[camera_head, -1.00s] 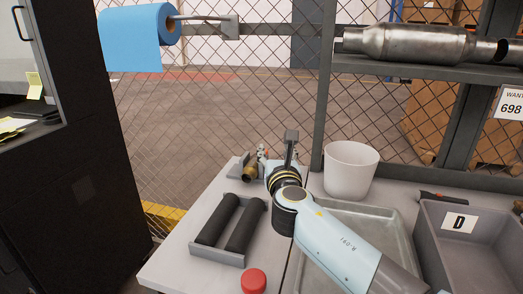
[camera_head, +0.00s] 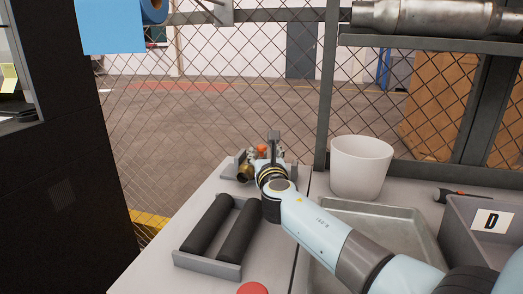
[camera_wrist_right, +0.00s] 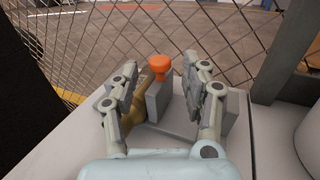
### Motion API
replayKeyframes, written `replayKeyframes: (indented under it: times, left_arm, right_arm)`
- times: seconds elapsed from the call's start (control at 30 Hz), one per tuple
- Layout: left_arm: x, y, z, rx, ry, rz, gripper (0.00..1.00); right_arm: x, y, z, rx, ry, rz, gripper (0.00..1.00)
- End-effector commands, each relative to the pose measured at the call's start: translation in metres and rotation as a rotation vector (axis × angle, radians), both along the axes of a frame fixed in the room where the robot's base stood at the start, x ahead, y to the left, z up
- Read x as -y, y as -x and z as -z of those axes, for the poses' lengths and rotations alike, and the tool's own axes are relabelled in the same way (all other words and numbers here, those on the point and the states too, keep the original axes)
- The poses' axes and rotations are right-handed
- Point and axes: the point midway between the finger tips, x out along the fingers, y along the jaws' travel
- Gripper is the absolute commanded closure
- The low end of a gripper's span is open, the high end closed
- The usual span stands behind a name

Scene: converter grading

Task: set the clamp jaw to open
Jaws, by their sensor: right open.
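The clamp is a low grey fixture with upright jaw plates (camera_wrist_right: 158,103) at the far end of the bench. In the wrist view an orange knob (camera_wrist_right: 160,65) stands up at its far side, and a brass cylinder (camera_wrist_right: 131,108) lies left of the plate. In the head view the brass end (camera_head: 245,173) and orange knob (camera_head: 262,149) show beside my wrist, which hides part of the clamp. My right gripper (camera_wrist_right: 161,72) is open and empty, its fingers on either side of the plate and knob. I cannot tell whether they touch. My left gripper is out of view.
A grey rack with two black rollers (camera_head: 221,232) stands close left of my right arm. A red round object (camera_head: 252,288) is in front. A white bin (camera_head: 360,167), metal tray (camera_head: 398,226) and grey box marked D (camera_head: 478,240) stand right. Wire mesh rises behind.

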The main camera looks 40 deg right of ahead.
Motion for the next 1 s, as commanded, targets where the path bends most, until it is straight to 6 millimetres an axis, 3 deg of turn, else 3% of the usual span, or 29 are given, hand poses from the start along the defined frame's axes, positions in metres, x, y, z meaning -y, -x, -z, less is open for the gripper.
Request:
replayKeyframes:
  times: [0.23,0.63,1.0]
  left_arm:
    - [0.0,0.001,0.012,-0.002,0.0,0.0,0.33]
    - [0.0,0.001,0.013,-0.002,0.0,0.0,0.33]
    - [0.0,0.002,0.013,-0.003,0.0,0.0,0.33]
  right_arm:
    - [0.017,-0.034,0.002,0.0,0.0,0.0,0.53]
    - [0.021,-0.042,0.001,-0.001,0.0,0.0,0.53]
    - [0.021,-0.042,0.001,0.0,-0.001,-0.001,1.0]
